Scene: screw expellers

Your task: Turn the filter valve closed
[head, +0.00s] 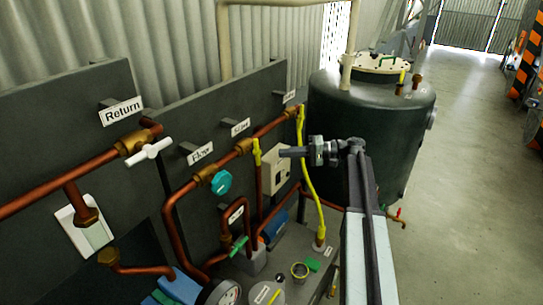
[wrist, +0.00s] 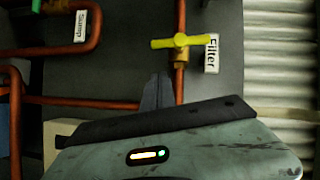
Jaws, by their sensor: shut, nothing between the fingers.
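The filter valve (wrist: 180,41) has a yellow T-shaped handle and sits on a copper pipe beside a "Filter" label (wrist: 211,55) in the wrist view. Its handle lies across the pipe. In the head view the yellow handle (head: 256,153) shows near upright below its label, at the left of my gripper. My gripper (head: 282,152) is shut and empty, pointing left towards the valve. In the wrist view its dark fingers (wrist: 158,82) are beside the pipe, apart from the handle.
A teal handle (head: 221,182) and white return handle (head: 149,151) are farther left. A yellow line (head: 308,170) hangs close behind my gripper, and a beige box (head: 277,168) is on the panel. A large dark tank (head: 330,120) stands behind. Open floor (head: 460,200) lies right.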

